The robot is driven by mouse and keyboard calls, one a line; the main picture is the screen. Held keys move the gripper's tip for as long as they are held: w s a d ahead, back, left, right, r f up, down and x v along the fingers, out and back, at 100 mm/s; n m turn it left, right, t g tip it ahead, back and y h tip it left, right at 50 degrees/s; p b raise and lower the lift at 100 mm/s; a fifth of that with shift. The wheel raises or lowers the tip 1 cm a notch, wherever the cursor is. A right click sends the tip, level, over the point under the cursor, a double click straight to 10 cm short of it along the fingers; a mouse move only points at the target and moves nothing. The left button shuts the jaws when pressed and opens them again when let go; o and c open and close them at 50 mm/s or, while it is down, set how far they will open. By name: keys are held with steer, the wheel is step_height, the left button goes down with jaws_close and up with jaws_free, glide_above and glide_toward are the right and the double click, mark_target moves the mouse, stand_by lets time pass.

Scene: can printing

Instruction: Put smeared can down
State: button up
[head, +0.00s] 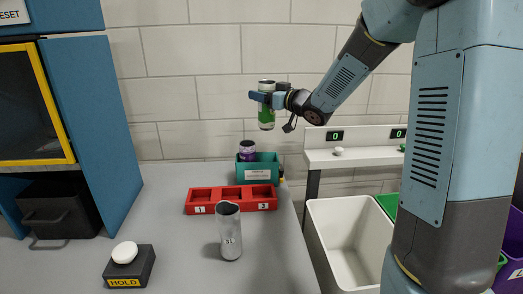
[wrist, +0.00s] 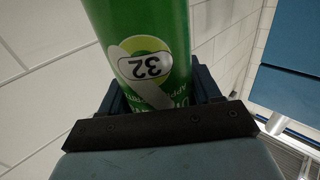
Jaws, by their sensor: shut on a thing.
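My gripper (head: 264,97) is shut on a green can (head: 267,117) and holds it upright, high above the back of the table. The can looks green below and pale above in the head view. In the wrist view the green can (wrist: 178,30) fills the space between the fingers and shows an upside-down "32" with a pale streak beside it. I cannot tell whether the streak is a smear. Its far side is hidden.
A red tray (head: 231,208) with numbered compartments lies below, before a teal holder (head: 258,177) with a purple can (head: 247,154). A grey can (head: 230,235) stands in front. A HOLD button (head: 126,265) is front left; a white bin (head: 345,212) is right. The table's middle left is clear.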

step_height(320, 180, down, 15)
stand_by(0.6)
steer(key=shift+s+f, duration=0.1)
steer(key=shift+f, duration=0.45)
